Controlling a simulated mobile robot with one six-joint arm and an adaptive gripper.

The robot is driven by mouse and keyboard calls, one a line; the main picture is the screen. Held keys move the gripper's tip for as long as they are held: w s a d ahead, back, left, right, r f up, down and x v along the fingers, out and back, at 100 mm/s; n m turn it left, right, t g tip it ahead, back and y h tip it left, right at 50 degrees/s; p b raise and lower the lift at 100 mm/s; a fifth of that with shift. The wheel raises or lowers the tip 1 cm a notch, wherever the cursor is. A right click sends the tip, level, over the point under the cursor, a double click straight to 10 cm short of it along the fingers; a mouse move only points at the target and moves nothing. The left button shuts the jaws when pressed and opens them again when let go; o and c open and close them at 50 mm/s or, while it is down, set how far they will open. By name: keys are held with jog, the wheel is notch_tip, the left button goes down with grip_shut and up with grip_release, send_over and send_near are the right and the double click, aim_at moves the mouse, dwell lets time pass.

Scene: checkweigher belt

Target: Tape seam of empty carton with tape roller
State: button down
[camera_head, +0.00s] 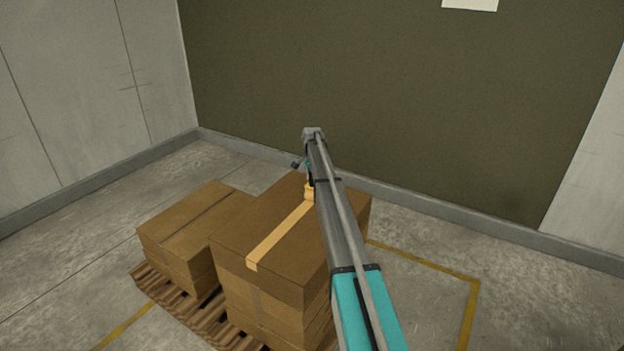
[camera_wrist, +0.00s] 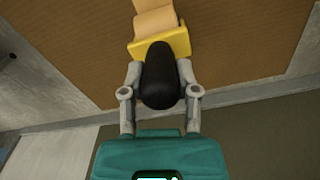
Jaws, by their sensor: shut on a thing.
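The brown carton (camera_head: 250,225) sits at the top of the taller stack on a pallet. A tan tape strip (camera_head: 280,237) lies along its top, from the near edge back to the yellow tape roller (camera_head: 309,192). My arm hides part of the roller and the carton's right side. In the wrist view my gripper (camera_wrist: 160,77) is shut on the roller's black handle (camera_wrist: 160,85). The roller's yellow body (camera_wrist: 162,43) is at or just above the cardboard (camera_wrist: 70,40); I cannot tell if it touches. Tape (camera_wrist: 155,20) extends from it.
A lower stack of cartons (camera_head: 190,222) stands to the left on the same wooden pallet (camera_head: 150,287). A dark green wall (camera_head: 420,110) rises behind. Yellow floor lines (camera_head: 470,310) run around the pallet. The floor to the right is clear.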

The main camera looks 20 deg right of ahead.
jog(key=shift+w+d, duration=0.6)
jog(key=shift+d, duration=0.3)
jog(key=shift+w+d, duration=0.85)
jog(key=shift+d, duration=0.25)
jog(key=shift+w+d, duration=0.85)
jog(key=shift+d, duration=0.2)
jog(key=shift+w+d, duration=0.1)
jog(key=shift+d, duration=0.05)
jog(key=shift+w+d, duration=0.7)
jog(key=shift+d, duration=0.25)
notch_tip(320, 180, up, 7)
jog(key=p, duration=0.7)
